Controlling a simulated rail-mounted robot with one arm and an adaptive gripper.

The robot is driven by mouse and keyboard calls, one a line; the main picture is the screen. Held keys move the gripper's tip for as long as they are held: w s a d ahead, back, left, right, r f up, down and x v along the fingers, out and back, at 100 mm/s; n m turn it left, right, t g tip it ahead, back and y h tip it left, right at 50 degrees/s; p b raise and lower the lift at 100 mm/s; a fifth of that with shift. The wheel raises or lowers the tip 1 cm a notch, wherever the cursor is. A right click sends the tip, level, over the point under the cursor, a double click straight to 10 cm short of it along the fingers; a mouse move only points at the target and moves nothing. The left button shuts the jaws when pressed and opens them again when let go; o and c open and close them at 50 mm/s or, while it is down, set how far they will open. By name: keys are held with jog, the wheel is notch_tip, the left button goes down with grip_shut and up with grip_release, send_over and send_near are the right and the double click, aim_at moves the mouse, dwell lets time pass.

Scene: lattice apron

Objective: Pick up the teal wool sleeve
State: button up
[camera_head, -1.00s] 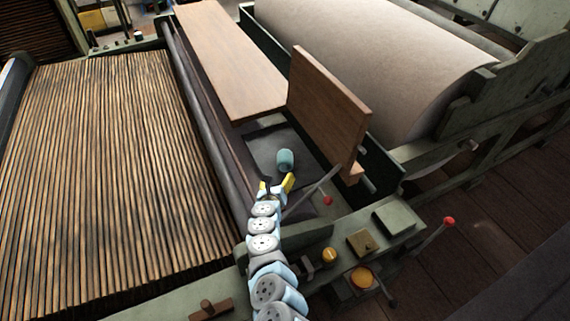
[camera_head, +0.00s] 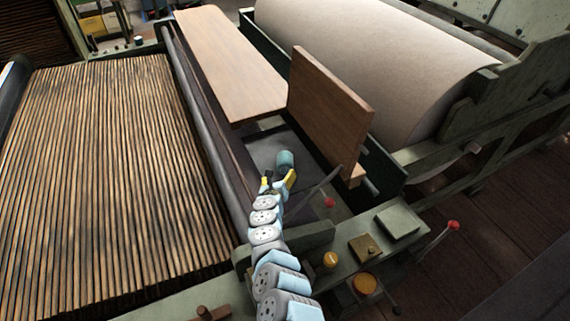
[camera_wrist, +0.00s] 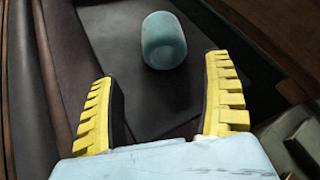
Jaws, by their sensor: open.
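The teal wool sleeve (camera_head: 285,160) is a short rounded cylinder on a dark sheet (camera_head: 262,142) in the recess between the roller and the upright wooden board. In the wrist view the sleeve (camera_wrist: 163,40) lies beyond the fingertips, roughly between their lines and slightly right of centre. My gripper (camera_head: 277,179) has yellow ribbed fingers and is open and empty, just short of the sleeve. In the wrist view my gripper (camera_wrist: 162,80) shows both fingers spread wide, with dark inner pads. The sleeve is fully visible there and apart from both fingers.
An upright wooden board (camera_head: 328,108) stands close right of the sleeve. A flat wooden plank (camera_head: 228,65) lies behind it. A dark roller (camera_head: 205,125) and slatted lattice (camera_head: 110,170) run along the left. A red-knobbed lever (camera_head: 329,202) is right of my arm.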

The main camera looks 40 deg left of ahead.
aim_at(285, 169)
jog(key=shift+w+a, duration=0.3)
jog(key=shift+w, duration=0.05)
jog(key=shift+w+a+f+b, duration=0.15)
jog(key=shift+w+f+b, duration=0.15)
jog(key=shift+b, duration=0.05)
jog(key=shift+w+a+f, duration=0.15)
jog(key=shift+w+a, duration=0.2)
jog(key=shift+w, duration=0.15)
jog(key=shift+w+a+f+b, duration=0.25)
jog(key=shift+w+f+b, duration=0.1)
jog(key=shift+w+b, duration=0.25)
jog(key=shift+w+a+b, duration=0.3)
jog(key=shift+w+b, duration=0.05)
jog(key=shift+w, duration=0.1)
jog(key=shift+w+f, duration=0.1)
jog(key=shift+d+f+b+x, duration=0.1)
jog(key=shift+f+b+x, duration=0.05)
jog(key=shift+b+x, duration=0.7)
jog(key=shift+d+f+b+x, duration=0.15)
jog(key=shift+b+x, duration=0.6)
jog(key=shift+x, duration=0.2)
jog(key=shift+w+a+b, duration=0.35)
jog(key=shift+w+b, duration=0.35)
jog(key=shift+b, duration=0.15)
